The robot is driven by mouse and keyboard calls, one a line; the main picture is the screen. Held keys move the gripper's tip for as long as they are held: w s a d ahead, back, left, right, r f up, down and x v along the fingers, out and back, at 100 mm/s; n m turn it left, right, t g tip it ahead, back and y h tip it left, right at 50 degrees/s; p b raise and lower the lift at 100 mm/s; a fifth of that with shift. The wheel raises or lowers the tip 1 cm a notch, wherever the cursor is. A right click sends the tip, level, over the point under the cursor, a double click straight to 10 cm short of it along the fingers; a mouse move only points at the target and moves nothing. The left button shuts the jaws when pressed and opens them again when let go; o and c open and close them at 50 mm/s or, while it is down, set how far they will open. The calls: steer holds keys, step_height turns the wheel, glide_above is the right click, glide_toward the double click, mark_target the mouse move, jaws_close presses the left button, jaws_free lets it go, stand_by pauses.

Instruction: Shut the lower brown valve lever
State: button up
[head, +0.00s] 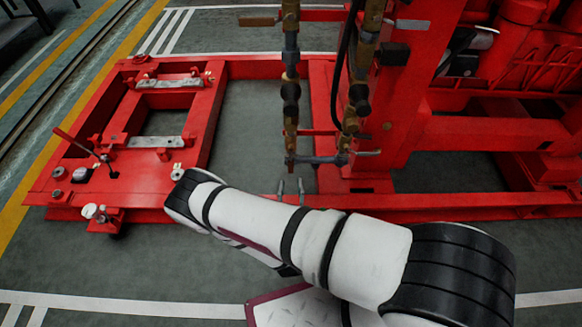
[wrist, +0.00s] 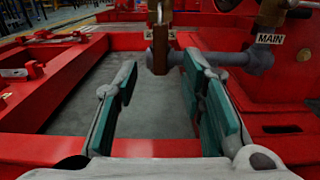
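A brown lever handle (head: 257,21) sticks out to the left of the left vertical pipe, near the top of the head view. I cannot tell whether it is the lower one. In the wrist view, a brown upright piece (wrist: 160,55) stands in front of a grey horizontal pipe (wrist: 235,60); whether it is a lever or pipe is unclear. My gripper (wrist: 163,98) is open and empty, with its teal pads apart, short of the grey pipe. Its tips (head: 290,187) show below the pipe's lower end in the head view. My arm hides the rest of it.
A red base frame (head: 215,120) runs around the pipes, with a front rail (head: 440,202) beneath them. A red upright post (head: 405,90) stands right of the pipes. A MAIN label (wrist: 270,39) shows at upper right. Grey floor (head: 255,110) is bare left of the pipes.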

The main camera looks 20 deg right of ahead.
mark_target(291, 167)
steer(key=b+x, duration=0.2)
steer(key=x, duration=0.7)
steer(key=shift+w+b, duration=0.15)
steer(key=shift+b, duration=0.15)
jaws_close()
